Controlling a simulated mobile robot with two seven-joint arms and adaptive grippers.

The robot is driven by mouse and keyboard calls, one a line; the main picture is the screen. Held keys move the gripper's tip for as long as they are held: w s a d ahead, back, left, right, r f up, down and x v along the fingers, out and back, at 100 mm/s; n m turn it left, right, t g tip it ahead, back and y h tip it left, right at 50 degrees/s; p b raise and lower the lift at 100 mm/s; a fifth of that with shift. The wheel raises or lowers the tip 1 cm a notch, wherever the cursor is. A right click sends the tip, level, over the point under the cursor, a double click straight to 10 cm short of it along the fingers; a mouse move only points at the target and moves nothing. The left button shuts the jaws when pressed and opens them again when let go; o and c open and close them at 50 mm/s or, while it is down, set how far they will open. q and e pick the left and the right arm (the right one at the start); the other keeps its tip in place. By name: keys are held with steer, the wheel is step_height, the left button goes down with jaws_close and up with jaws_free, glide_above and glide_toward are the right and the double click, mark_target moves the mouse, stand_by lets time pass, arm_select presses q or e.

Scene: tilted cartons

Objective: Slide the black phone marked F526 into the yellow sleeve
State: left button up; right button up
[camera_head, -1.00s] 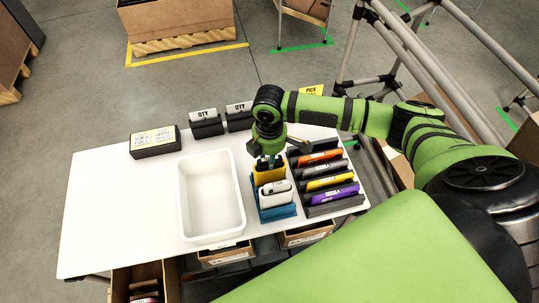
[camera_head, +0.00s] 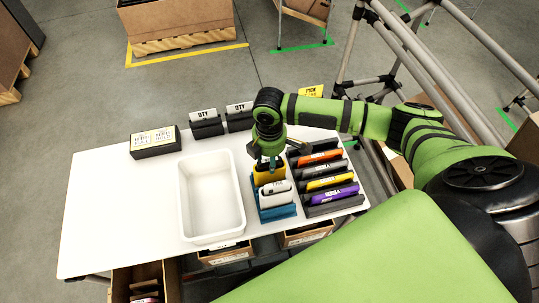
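The yellow sleeve (camera_head: 268,176) stands upright in a blue holder (camera_head: 279,213) right of the middle of the white table. My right gripper (camera_head: 269,162) is directly above the yellow sleeve, pointing down at its top opening. Its fingertips are small and dark here, and I cannot tell whether they are shut or hold a phone. The black phone marked F526 cannot be made out; the gripper and sleeve may hide it. My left gripper is out of view.
A white sleeve (camera_head: 275,188) stands in front of the yellow one. A dark rack (camera_head: 334,207) to the right holds several coloured phones. An empty white bin (camera_head: 212,200) is at left. A black box (camera_head: 155,143) and two QTY cards stand behind; the table's left is clear.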

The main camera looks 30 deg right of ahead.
steer(key=shift+r, duration=0.1)
step_height(320, 180, up, 12)
stand_by(0.6)
step_height(320, 180, up, 7)
steer(key=p, duration=0.9)
stand_by(0.4)
